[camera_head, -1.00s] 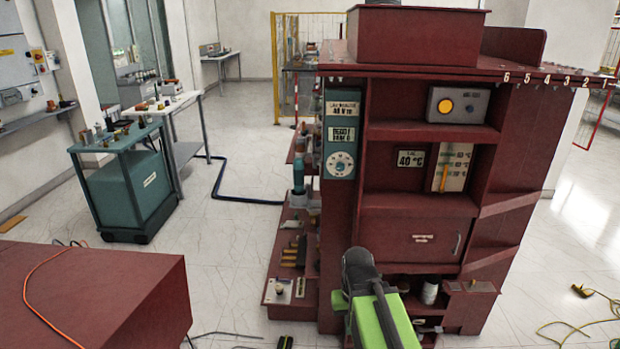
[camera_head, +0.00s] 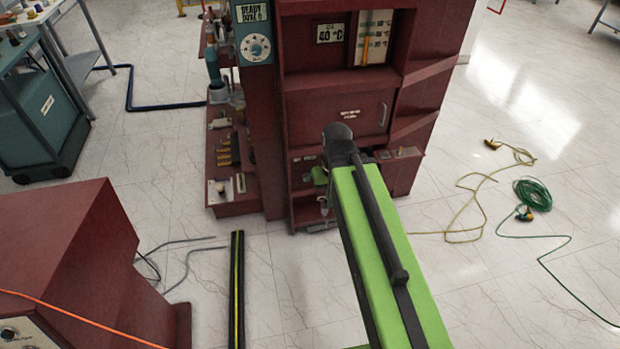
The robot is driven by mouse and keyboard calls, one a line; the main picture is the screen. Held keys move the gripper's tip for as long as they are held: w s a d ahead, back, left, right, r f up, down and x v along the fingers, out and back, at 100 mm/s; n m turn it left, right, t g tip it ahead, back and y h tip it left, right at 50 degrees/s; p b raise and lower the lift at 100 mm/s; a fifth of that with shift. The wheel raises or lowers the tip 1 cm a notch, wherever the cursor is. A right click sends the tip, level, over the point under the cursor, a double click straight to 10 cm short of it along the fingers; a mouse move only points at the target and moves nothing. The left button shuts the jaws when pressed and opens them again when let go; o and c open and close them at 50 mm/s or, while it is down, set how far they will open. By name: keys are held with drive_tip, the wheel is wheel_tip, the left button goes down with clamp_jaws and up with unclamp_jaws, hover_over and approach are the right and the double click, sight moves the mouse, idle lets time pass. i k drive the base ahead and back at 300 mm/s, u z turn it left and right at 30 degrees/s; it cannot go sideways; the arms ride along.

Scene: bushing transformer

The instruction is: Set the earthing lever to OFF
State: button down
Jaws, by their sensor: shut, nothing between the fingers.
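The red cabinet (camera_head: 298,100) stands ahead of me. No lever in view can be read for certain as the earthing lever. A small upright light-coloured lever (camera_head: 241,183) stands on the low ledge at the cabinet's left side, beside a pale plate with a knob (camera_head: 220,190). A small ledge with a fitting (camera_head: 403,153) sits at the cabinet's lower right, partly beside my arm. Lettering there is too small to read. My green arm reaches forward from the bottom right and ends in a black joint before the cabinet's lower front.
A red housing (camera_head: 60,260) with an orange cable stands at left front. A black-and-yellow floor strip (camera_head: 237,290) lies between it and my arm. Yellow cable (camera_head: 465,190) and coiled green cable (camera_head: 533,194) lie at right. White floor is open between these.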

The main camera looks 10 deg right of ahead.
sight(306, 177)
drive_tip(key=k, duration=1.35)
drive_tip(key=u, duration=0.4)
drive_tip(key=i, duration=1.05)
drive_tip(key=u, duration=0.35)
drive_tip(key=i, duration=0.75)
drive_tip(key=u, duration=0.05)
